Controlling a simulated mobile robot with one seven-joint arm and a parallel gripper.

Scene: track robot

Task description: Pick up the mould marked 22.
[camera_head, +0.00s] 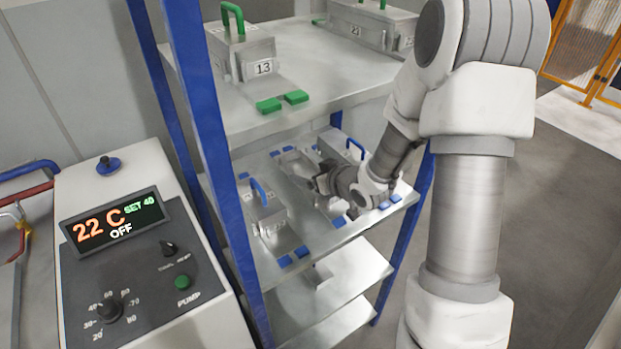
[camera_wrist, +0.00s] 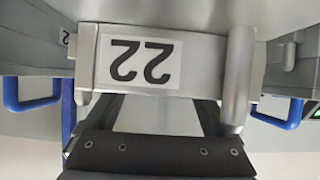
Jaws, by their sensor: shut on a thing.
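The mould marked 22 (camera_wrist: 190,62) is a grey metal block. Its white label shows upside down in the wrist view, between a left and a right metal post. My gripper (camera_wrist: 158,112) is directly below the label in that view and is shut on the mould; the exact contact is not clear. In the head view my gripper (camera_head: 325,182) is low over the middle shelf (camera_head: 350,226), between two blue-handled moulds. There my wrist and gripper hide most of what is held.
A blue-handled mould (camera_head: 265,212) stands left of my gripper, and another (camera_head: 340,148) stands close behind it to the right. Blue shelf posts (camera_head: 208,110) frame the space. The upper shelf (camera_head: 330,75) holds green-handled moulds 13 (camera_head: 250,50) and 23 (camera_head: 360,25). A control cabinet (camera_head: 140,240) stands left.

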